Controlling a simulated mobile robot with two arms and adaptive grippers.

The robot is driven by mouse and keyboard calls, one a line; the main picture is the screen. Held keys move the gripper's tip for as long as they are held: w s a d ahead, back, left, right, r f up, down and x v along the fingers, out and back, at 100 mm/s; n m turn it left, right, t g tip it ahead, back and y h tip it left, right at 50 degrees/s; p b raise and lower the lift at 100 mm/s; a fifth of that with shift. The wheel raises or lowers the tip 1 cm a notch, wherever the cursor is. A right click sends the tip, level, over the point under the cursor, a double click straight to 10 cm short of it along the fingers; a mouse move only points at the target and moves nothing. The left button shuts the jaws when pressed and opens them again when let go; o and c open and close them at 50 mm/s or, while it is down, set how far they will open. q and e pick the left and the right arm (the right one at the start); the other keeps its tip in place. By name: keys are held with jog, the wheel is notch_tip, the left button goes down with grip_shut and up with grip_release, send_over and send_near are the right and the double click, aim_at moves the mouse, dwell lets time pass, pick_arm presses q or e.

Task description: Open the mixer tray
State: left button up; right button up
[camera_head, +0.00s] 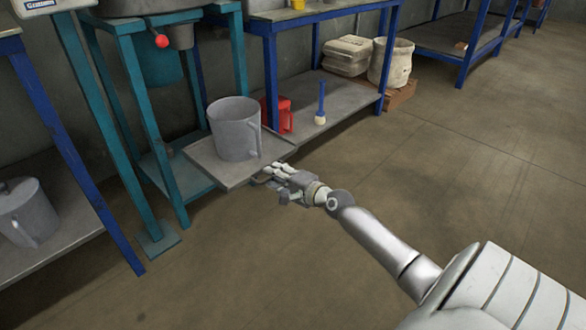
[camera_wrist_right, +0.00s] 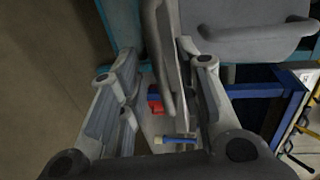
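The mixer tray (camera_head: 215,172) is a flat grey plate that sticks out from the teal mixer frame (camera_head: 137,85). A grey jug (camera_head: 233,130) with a handle stands upright on it. My right gripper (camera_head: 272,176) is at the tray's near right edge. In the right wrist view, its fingers (camera_wrist_right: 165,62) stand apart, with the tray's edge (camera_wrist_right: 182,70) and a grey bar, perhaps its handle, between them. I cannot tell whether the fingers touch it. The jug also shows in the right wrist view (camera_wrist_right: 240,40). My left gripper is out of view.
A blue-legged table (camera_head: 345,100) behind holds a red container (camera_head: 284,115) and a blue-handled brush (camera_head: 321,105) on its low shelf. White sacks (camera_head: 390,62) stand farther back. Another grey jug (camera_head: 25,212) sits on a low shelf at the left. The floor at the right is clear.

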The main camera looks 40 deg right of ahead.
jog(key=v, duration=1)
jog(key=shift+s, duration=0.4)
jog(key=shift+d+r, duration=0.1)
